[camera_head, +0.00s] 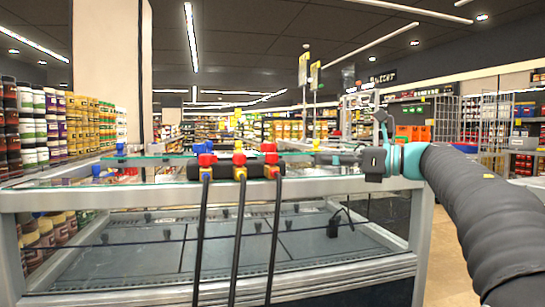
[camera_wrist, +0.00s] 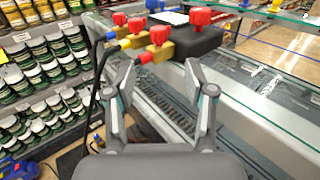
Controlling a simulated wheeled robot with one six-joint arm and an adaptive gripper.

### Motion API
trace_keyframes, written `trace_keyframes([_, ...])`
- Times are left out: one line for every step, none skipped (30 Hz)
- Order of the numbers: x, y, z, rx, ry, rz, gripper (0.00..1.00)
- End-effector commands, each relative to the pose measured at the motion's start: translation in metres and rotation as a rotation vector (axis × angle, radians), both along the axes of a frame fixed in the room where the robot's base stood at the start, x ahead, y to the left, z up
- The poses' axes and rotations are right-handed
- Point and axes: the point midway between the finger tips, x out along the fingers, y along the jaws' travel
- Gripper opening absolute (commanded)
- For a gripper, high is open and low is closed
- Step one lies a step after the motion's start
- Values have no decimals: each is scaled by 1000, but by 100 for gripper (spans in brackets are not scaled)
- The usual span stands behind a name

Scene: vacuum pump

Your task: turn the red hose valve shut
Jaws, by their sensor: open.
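A black manifold block (camera_head: 228,171) sits at the glass edge of a display case, with red and yellow fittings and black hoses hanging down its front. A red knob (camera_head: 269,149) is at its right end and another red knob (camera_head: 207,160) is at its left. I cannot tell which red knob is the hose valve.
The glass-topped case (camera_head: 350,186) spans the front. Shelves of jars (camera_wrist: 42,75) stand at the left. A black hose (camera_wrist: 97,72) hangs beside my left finger. Orange boxes (camera_head: 412,133) are farther back.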

Motion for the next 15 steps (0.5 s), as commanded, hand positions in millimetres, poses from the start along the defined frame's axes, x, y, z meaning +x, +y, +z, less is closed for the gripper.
trace_keyframes([2,9,1,1,1,6,54])
trace_keyframes([3,14,1,2,1,9,54])
trace_keyframes([5,21,1,2,2,12,54])
trace_keyframes([7,26,1,2,2,12,54])
trace_keyframes([9,32,1,2,2,14,54])
trace_keyframes([12,39,1,2,3,15,54])
trace_keyframes([14,44,1,3,3,14,54])
trace_keyframes([16,50,1,2,3,15,54])
trace_keyframes([18,57,2,3,3,13,54])
trace_keyframes([21,62,2,3,3,13,54])
trace_keyframes([23,67,2,3,3,14,54])
trace_keyframes([26,73,2,3,3,12,54])
trace_keyframes([27,79,2,3,3,13,54])
trace_keyframes([30,84,2,3,3,12,54])
trace_keyframes([33,90,2,4,4,11,54])
